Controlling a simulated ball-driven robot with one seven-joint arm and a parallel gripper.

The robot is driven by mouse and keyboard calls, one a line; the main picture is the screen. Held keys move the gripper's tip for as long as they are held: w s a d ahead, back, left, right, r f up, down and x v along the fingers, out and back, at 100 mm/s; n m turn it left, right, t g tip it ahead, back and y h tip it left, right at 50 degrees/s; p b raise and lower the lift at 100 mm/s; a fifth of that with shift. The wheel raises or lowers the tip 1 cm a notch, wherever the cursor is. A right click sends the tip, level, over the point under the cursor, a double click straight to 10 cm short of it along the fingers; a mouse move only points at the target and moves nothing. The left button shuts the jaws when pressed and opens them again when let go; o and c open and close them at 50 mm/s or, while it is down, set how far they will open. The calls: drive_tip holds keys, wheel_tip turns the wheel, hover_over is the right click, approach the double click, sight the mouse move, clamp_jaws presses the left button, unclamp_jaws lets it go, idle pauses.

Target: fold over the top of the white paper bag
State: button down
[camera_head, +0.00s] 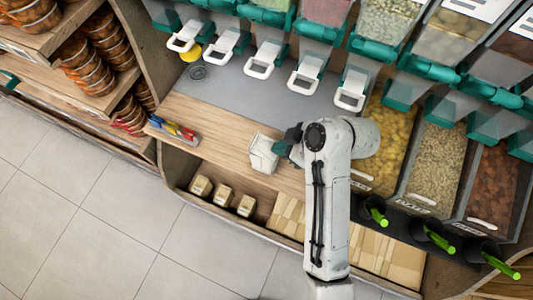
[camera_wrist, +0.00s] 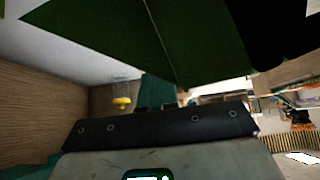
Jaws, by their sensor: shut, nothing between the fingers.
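The white paper bag (camera_head: 262,155) stands on the wooden counter (camera_head: 222,134) in the head view, just left of my gripper. My gripper (camera_head: 282,148) is shut, with its teal fingers close against the bag's upper right side. Whether they touch it, I cannot tell. The bag's right edge is partly hidden by my gripper, and the state of its top is too small to make out. In the wrist view, dark green surfaces fill the top and a pale part with a black riveted band fills the bottom. I cannot clearly make out the bag there.
Dispensers with white handles (camera_head: 263,59) line the back, and bulk bins (camera_head: 433,165) stand to the right. Coloured markers (camera_head: 172,128) lie at the counter's left end. Small boxes (camera_head: 223,194) sit on the shelf below.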

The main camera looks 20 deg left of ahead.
drive_tip(key=shift+a+r+p+v, duration=0.1)
drive_tip(key=shift+a+p+v, duration=0.05)
drive_tip(key=shift+p+v, duration=1.3)
drive_tip(key=shift+a+r+p+v, duration=0.1)
drive_tip(key=shift+a+p+v, duration=0.05)
drive_tip(key=shift+p+v, duration=1.25)
